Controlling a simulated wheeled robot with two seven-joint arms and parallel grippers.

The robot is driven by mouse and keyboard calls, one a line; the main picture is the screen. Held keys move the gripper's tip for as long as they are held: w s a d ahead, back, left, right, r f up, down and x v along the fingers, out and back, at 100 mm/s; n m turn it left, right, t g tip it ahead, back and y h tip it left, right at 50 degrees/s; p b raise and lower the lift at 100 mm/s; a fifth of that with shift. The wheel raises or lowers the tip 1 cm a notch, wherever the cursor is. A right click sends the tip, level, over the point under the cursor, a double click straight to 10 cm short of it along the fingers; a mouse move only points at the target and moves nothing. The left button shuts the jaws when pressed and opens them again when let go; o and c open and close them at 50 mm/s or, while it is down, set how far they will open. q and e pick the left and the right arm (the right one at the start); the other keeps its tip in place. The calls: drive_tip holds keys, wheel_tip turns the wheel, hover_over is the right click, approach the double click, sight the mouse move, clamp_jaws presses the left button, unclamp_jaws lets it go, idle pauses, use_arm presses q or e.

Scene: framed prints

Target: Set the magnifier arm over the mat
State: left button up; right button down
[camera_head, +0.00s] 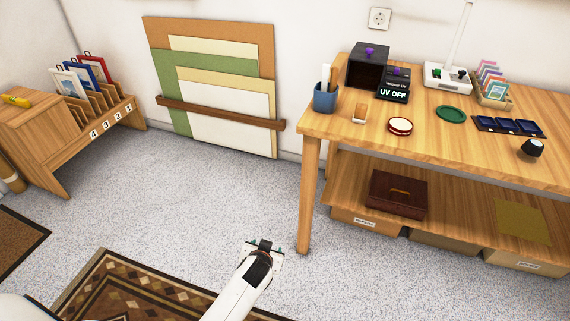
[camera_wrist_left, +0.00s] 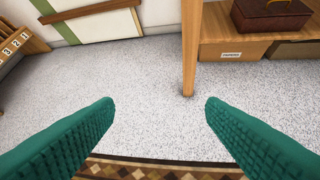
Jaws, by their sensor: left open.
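A white stand (camera_head: 436,84) with a green knob, a dark knob and a thin white upright arm (camera_head: 459,32) is at the back of the wooden table; it looks like the magnifier, but its top is cut off by the frame. A round green mat (camera_head: 451,114) lies flat on the table in front of it. My left gripper (camera_head: 264,244) is low over the floor, left of the table's front leg and far from both. Its green fingers are wide apart and empty in the left wrist view (camera_wrist_left: 158,125). My right gripper is out of view.
The table (camera_head: 345,117) also holds a black box (camera_head: 367,69), a "UV OFF" unit (camera_head: 394,88), a blue cup (camera_head: 326,98), a red-rimmed disc (camera_head: 400,126), blue trays (camera_head: 508,125) and a dark round object (camera_head: 532,148). The table leg (camera_head: 308,200) stands near my gripper. Open floor lies left.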

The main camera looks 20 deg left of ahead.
use_arm(q)
drive_tip(key=s+d+f+m+g+h+p, duration=0.15)
drive_tip(key=s+f, duration=0.25)
drive_tip(key=s, duration=0.4)
drive_tip(key=s+f+g+b, duration=0.1)
drive_tip(key=s+f+g, duration=0.2)
drive_tip(key=s+f, duration=0.35)
drive_tip(key=s+d+f+m+g+h+p, duration=0.1)
drive_tip(key=s+f+g, duration=0.1)
drive_tip(key=s, duration=0.7)
drive_tip(key=s+a+f+g+p, duration=0.1)
drive_tip(key=s+a+p, duration=0.2)
drive_tip(key=s+p, duration=1.1)
drive_tip(key=s, duration=0.4)
drive_tip(key=shift+s, duration=0.35)
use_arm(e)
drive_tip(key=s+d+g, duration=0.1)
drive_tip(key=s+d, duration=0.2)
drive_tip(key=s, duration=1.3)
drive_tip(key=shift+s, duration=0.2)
